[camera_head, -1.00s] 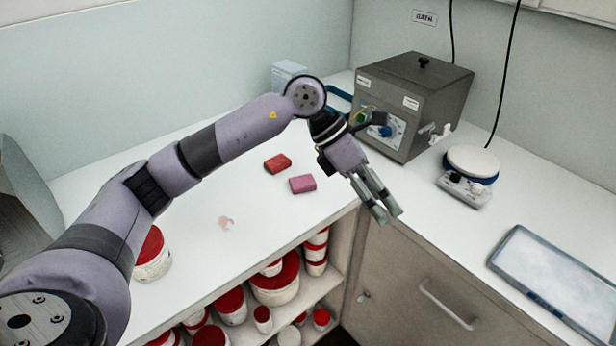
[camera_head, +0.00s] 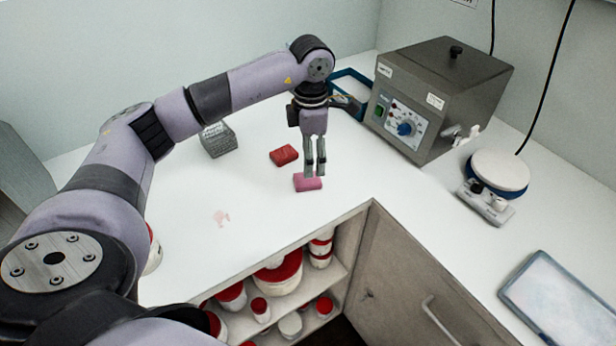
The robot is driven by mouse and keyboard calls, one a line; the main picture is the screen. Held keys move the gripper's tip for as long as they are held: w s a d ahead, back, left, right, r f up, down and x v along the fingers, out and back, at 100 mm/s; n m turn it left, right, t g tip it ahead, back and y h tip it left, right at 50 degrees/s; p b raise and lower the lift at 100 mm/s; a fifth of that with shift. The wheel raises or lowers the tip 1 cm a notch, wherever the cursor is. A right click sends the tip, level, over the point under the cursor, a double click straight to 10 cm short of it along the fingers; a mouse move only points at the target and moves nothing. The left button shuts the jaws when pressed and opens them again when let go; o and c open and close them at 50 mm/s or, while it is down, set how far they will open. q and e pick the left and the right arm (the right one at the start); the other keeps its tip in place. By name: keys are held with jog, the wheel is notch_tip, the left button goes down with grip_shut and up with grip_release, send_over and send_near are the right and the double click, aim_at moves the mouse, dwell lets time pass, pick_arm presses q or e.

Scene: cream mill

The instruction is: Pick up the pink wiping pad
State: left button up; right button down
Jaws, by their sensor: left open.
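The pink wiping pad (camera_head: 308,183) lies flat on the white worktop, near the inner corner of the counter. My left gripper (camera_head: 315,172) points down with its fingers open, and its tips show right at the pad's far edge. I cannot tell whether they touch the pad or hang above it. Nothing shows between the fingers. My right gripper is not in view.
A red pad (camera_head: 284,155) lies just behind and left of the pink one. A grey box (camera_head: 218,140) stands further left. A pink smear (camera_head: 221,218) marks the worktop (camera_head: 185,255). A grey bath unit (camera_head: 440,100) and a round-topped plate device (camera_head: 500,172) stand right.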

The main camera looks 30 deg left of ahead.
aim_at(307, 181)
pick_arm(q)
notch_tip(307, 181, down, 2)
jog(key=shift+s+f, duration=0.1)
jog(key=shift+f, duration=0.05)
jog(key=shift+a+f+p, duration=0.15)
jog(key=shift+f+p, duration=0.2)
jog(key=shift+p, duration=0.15)
jog(key=f, duration=0.1)
jog(key=f+p, duration=0.1)
jog(key=f, duration=0.1)
jog(key=shift+a+f, duration=0.25)
jog(key=shift+f, duration=0.45)
jog(key=c, duration=1)
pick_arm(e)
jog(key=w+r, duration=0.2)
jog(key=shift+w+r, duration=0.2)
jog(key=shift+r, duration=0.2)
pick_arm(q)
jog(key=shift+r, duration=0.1)
